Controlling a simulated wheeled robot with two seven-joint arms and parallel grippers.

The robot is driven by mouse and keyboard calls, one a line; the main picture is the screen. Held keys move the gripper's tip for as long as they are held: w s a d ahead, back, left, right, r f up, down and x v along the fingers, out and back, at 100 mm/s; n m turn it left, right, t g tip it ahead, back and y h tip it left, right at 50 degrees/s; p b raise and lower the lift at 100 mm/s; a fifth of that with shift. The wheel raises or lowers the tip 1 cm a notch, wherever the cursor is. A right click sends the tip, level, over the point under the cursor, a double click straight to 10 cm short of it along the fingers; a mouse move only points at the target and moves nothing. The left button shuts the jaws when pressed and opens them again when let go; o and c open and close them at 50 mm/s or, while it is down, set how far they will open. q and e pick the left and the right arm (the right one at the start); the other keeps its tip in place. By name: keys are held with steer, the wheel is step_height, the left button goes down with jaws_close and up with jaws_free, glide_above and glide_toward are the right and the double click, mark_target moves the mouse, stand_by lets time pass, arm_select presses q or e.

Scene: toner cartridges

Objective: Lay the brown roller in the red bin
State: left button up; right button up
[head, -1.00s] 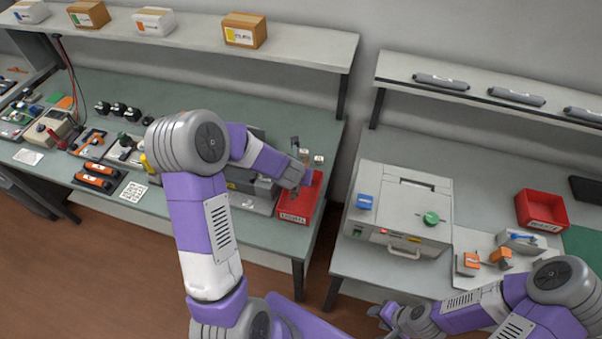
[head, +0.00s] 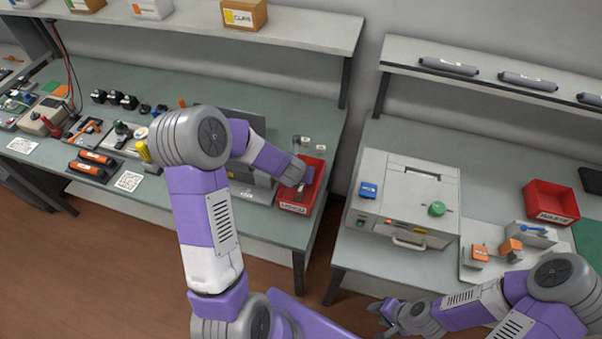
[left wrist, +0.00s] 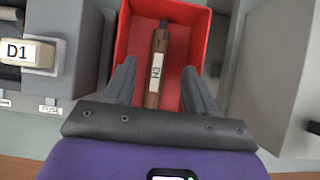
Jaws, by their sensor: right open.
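The brown roller (left wrist: 157,68), with a white label, is inside the red bin (left wrist: 188,32) in the left wrist view, running lengthwise. My left gripper (left wrist: 160,85) is open; its two dark fingers stand on either side of the roller, with gaps between them and it. In the head view the red bin (head: 294,208) sits at the right end of the left bench, and my left gripper (head: 301,180) is at it. The roller is hard to make out there. My right gripper (head: 387,312) is open and empty, low in front of the right bench.
A grey machine (head: 250,190) stands just left of the bin, partly behind my left arm. Small jars (head: 307,143) stand behind the bin. A printer (head: 405,200) and another red bin (head: 551,202) are on the right bench. A gap separates the benches.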

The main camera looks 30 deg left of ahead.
arm_select(q)
steer(key=p+v, duration=0.2)
steer(key=v, duration=0.5)
steer(key=shift+r, duration=0.25)
steer(key=shift+s+d, duration=0.1)
steer(key=shift+s, duration=0.05)
